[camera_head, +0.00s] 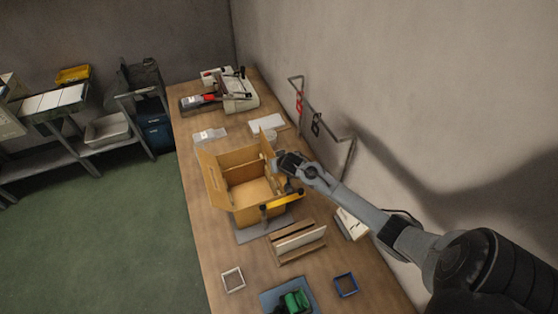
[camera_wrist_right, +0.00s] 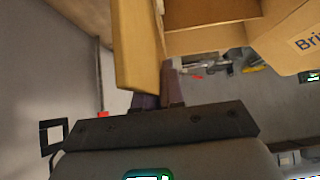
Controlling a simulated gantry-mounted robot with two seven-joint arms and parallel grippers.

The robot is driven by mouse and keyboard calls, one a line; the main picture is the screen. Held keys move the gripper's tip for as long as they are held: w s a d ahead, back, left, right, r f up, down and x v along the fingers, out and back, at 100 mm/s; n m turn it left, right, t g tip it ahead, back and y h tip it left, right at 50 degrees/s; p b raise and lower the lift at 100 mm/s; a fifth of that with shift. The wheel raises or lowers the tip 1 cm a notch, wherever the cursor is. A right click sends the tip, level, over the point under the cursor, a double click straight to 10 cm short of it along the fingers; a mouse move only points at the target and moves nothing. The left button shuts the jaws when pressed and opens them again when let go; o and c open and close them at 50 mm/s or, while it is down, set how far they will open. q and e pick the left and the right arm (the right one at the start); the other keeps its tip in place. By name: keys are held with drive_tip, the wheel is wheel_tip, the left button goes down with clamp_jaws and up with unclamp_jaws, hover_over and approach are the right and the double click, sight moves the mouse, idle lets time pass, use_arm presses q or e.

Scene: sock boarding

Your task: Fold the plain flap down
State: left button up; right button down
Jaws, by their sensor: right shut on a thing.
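An open cardboard box (camera_head: 248,192) stands on the workbench with flaps raised. A tall flap (camera_head: 211,180) stands up on its left side, and another flap (camera_head: 267,152) stands at its far right. My right gripper (camera_head: 287,165) is at the box's right side, by that far-right flap. In the right wrist view, a plain cardboard flap (camera_wrist_right: 136,45) rises at my right fingertips (camera_wrist_right: 160,92), and the gripper is shut on it. A flap with printed letters (camera_wrist_right: 300,38) is at the right of that view. My left gripper is not in view.
A wooden holder with a white panel (camera_head: 298,240) stands in front of the box. A green object (camera_head: 293,301) and a blue tray (camera_head: 346,285) lie nearer. A metal rack (camera_head: 322,118) stands along the wall. Tools (camera_head: 200,101) lie at the far end.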

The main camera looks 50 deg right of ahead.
idle(0.3)
drive_tip(key=c, duration=1.3)
unclamp_jaws()
drive_tip(key=v, duration=1)
drive_tip(key=shift+s+a+r, duration=0.15)
drive_tip(key=shift+s+r, duration=0.05)
drive_tip(key=shift+r, duration=0.1)
